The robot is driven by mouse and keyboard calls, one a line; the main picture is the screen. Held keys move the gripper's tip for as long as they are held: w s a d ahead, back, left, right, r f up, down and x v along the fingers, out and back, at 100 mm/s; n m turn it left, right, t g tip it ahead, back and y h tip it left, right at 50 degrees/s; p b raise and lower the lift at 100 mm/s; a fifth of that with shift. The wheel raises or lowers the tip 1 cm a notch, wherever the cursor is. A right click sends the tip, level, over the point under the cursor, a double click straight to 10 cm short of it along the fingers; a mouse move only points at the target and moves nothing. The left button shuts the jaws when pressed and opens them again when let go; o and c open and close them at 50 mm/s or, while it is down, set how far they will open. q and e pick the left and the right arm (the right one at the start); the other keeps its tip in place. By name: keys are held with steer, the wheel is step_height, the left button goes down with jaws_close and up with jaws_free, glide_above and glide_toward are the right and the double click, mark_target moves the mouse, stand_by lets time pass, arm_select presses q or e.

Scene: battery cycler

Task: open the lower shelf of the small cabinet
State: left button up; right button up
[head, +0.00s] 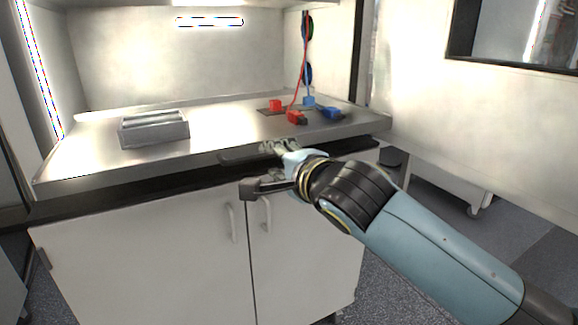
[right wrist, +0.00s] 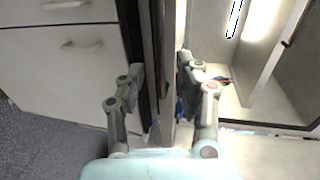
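The small cabinet has a bright metal shelf (head: 85,160) with a black layer below it and white doors (head: 150,250) underneath. A black handle-like ledge (head: 232,159) sticks out at the front, just under the metal shelf's edge; I take it as part of the lower shelf. My right gripper (head: 265,168) is at this ledge, one finger above it and one below. In the right wrist view the two fingers (right wrist: 160,78) stand apart, with the shelf's front edge (right wrist: 163,50) between them. Firm contact cannot be made out. My left gripper is not in view.
A grey metal box (head: 155,130) sits on the metal shelf at left. Red connectors (head: 294,117) and blue connectors (head: 331,112) with cables lie at right. Two door handles (head: 231,222) are below the gripper. Floor is free at right, before a low white stand (head: 445,185).

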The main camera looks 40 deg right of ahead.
steer(key=v, duration=0.6)
stand_by(0.4)
steer(key=s+d+f+n+g+y+b, duration=0.1)
steer(key=s+f+n+g+b, duration=0.2)
steer(key=f, duration=1.6)
steer(key=s+f+n+g+b, duration=0.15)
steer(key=s+f+g, duration=0.25)
steer(key=f, duration=1.5)
steer(key=s+f+n+g+y+b, duration=0.1)
steer(key=s+f+n+g, duration=0.35)
steer(key=s+f, duration=1)
steer(key=s+a+f+n+g, duration=0.1)
steer(key=s+f+n, duration=0.4)
steer(key=s, duration=0.4)
steer(key=s+a+f+n+g+y, duration=0.1)
steer(key=s+f+n+g, duration=0.1)
steer(key=s+f+n, duration=0.3)
steer(key=s+n, duration=0.2)
steer(key=s, duration=0.2)
steer(key=shift+s+a+f, duration=0.25)
steer(key=shift+s+a, duration=0.05)
